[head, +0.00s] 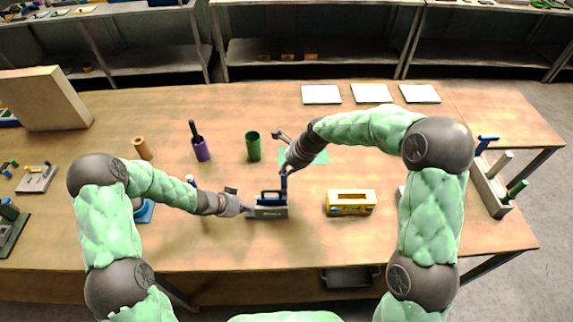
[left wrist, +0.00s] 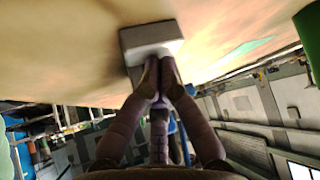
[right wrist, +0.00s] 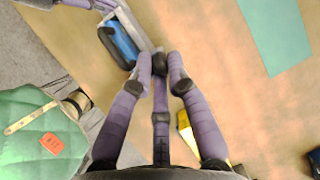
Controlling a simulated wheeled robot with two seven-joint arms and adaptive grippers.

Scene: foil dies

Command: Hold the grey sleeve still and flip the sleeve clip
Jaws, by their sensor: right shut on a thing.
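The grey sleeve (head: 268,212) sits on the table in the middle of the head view, a pale block in the left wrist view (left wrist: 150,36). The blue sleeve clip (head: 270,193) is on its top; its blue part also shows in the right wrist view (right wrist: 118,42). My left gripper (head: 248,208) is at the sleeve's left end, its fingers close together on the sleeve. My right gripper (head: 284,172) comes down from above at the clip's right side and is shut on the clip. The fingers partly hide the contact in both wrist views.
A yellow box (head: 350,203) stands just right of the sleeve. A teal mat (head: 320,157) lies behind my right gripper. A grey holder (head: 490,190) stands at the right edge. The table front is clear.

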